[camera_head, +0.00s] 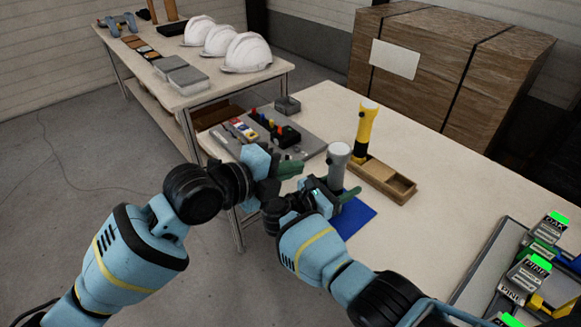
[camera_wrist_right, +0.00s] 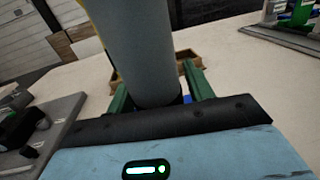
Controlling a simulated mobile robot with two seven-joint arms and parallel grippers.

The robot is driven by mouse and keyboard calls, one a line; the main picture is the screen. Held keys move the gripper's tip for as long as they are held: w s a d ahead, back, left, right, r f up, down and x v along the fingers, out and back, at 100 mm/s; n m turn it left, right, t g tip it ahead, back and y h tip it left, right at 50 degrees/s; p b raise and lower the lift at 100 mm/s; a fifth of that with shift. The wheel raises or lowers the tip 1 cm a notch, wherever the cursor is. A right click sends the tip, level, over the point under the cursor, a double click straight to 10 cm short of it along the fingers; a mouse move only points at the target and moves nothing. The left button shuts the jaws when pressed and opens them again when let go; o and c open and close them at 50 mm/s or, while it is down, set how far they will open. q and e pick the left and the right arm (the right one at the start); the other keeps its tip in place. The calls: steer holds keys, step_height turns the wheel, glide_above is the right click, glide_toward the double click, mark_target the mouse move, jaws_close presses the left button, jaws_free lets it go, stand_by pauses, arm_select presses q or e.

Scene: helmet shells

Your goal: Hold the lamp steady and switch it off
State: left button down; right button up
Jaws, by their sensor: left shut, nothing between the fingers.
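The lamp (camera_head: 339,158), a grey cylinder with a wider round head, stands upright at the blue mat on the table. It fills the upper middle of the right wrist view (camera_wrist_right: 135,50). My right gripper (camera_head: 338,195) is low at the lamp, with one green finger on each side of it. A narrow gap seems to show by one finger; I cannot tell whether both touch. My left gripper (camera_head: 291,170) is shut and empty, left of the lamp and apart from it. The lamp's switch is not clear in either view.
A yellow lamp (camera_head: 366,128) stands in a wooden tray (camera_head: 400,188) behind the grey lamp. A grey board with small parts (camera_head: 310,143) lies to the left. The blue mat (camera_head: 358,218) is partly covered by my right gripper.

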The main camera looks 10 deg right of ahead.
steer(key=shift+o, duration=0.8)
steer(key=shift+r, duration=0.15)
